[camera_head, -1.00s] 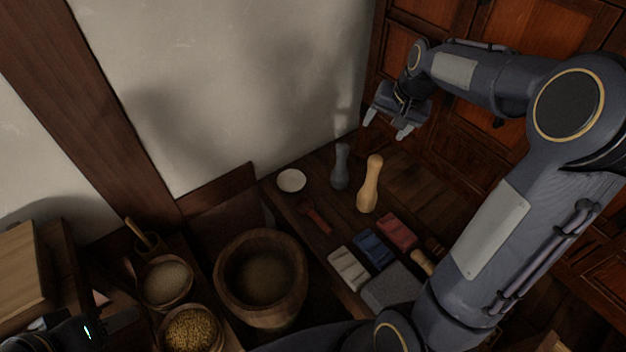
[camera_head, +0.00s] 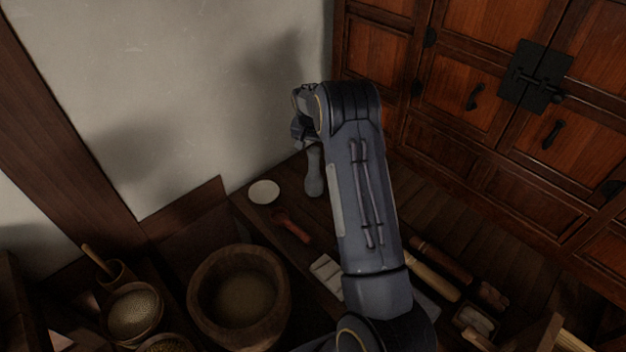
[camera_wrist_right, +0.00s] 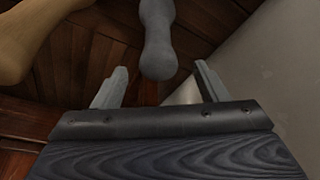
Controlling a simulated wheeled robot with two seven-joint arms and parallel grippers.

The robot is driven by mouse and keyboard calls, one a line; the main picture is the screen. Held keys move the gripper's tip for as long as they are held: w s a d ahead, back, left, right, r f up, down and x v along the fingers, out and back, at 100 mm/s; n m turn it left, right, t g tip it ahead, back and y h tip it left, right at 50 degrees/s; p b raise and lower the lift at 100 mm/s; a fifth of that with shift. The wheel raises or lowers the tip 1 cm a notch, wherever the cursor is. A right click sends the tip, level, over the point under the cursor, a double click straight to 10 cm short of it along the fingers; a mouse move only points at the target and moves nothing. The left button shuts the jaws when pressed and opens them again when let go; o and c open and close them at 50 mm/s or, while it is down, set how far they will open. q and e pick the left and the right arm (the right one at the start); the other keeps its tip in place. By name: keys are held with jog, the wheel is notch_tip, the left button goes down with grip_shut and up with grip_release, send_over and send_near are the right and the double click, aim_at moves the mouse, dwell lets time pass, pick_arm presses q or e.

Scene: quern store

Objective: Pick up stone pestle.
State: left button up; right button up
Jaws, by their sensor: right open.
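The grey stone pestle (camera_head: 314,172) stands upright on the dark wooden table near the wall, its upper part hidden behind my right gripper (camera_head: 301,130). In the right wrist view the pestle (camera_wrist_right: 158,45) appears centred in the gap of my right gripper (camera_wrist_right: 160,68). The fingers are open on either side of its rounded end, with space showing on both sides. I cannot tell how deep it sits between them. My left gripper is not in view.
A pale wooden pestle (camera_wrist_right: 22,38) stands close by in the wrist view; my arm hides it in the head view. A white dish (camera_head: 264,191), red spoon (camera_head: 291,226) and large wooden mortar (camera_head: 240,292) are nearby. The wall (camera_head: 200,90) is close behind.

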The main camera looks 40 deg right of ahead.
aim_at(314, 149)
jog(key=x, duration=0.3)
jog(key=shift+d+f, duration=0.2)
jog(key=shift+f, duration=0.15)
jog(key=c, duration=1.1)
jog(key=shift+w+r, duration=0.15)
jog(key=shift+c, duration=0.9)
jog(key=shift+r, duration=0.15)
